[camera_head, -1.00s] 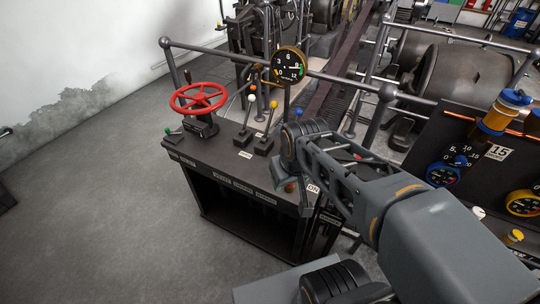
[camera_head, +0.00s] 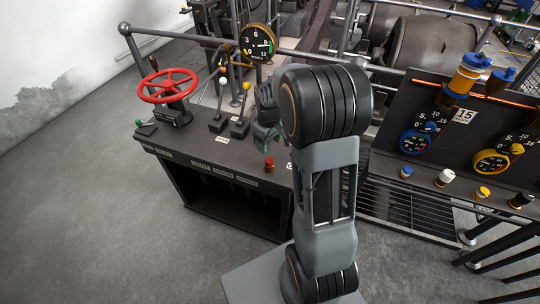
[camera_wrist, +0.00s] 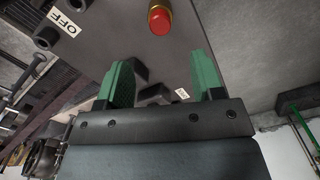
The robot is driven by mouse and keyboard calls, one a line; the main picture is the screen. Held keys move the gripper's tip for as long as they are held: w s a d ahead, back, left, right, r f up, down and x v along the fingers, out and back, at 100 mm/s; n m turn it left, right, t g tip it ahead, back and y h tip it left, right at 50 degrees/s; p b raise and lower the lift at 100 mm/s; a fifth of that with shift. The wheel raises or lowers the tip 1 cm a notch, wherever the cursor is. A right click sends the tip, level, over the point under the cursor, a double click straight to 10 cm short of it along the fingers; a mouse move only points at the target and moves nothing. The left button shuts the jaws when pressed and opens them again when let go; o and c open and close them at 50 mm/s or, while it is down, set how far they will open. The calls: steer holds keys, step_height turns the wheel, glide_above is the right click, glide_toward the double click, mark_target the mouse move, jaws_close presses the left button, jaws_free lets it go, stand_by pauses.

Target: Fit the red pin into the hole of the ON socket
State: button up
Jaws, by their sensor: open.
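The red pin (camera_head: 269,164) stands on the dark console top near its right front corner. In the wrist view the red pin (camera_wrist: 160,20) shows a red end and a brass-coloured collar, just beyond my fingertips. My gripper (camera_head: 264,134) is beside the arm, above and behind the pin in the head view. In the wrist view my gripper (camera_wrist: 160,62) has its green fingers wide apart with nothing between them. An OFF label (camera_wrist: 65,22) lies by dark round fittings, one a stub (camera_wrist: 46,38). The ON socket cannot be made out; my arm covers that side of the console.
A red handwheel (camera_head: 168,86), levers with a white knob (camera_head: 223,81) and yellow knob (camera_head: 246,86), and a round gauge (camera_head: 258,42) stand on or behind the console. A gauge panel (camera_head: 440,105) is at right. Grey floor (camera_head: 90,200) is open at left.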

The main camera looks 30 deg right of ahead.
mark_target(269, 159)
step_height(269, 159, down, 9)
stand_by(0.4)
steer(key=shift+c, duration=0.2)
steer(key=c, duration=1)
steer(key=shift+r, duration=0.15)
steer(key=shift+r+p, duration=1.6)
steer(key=shift+r, duration=0.55)
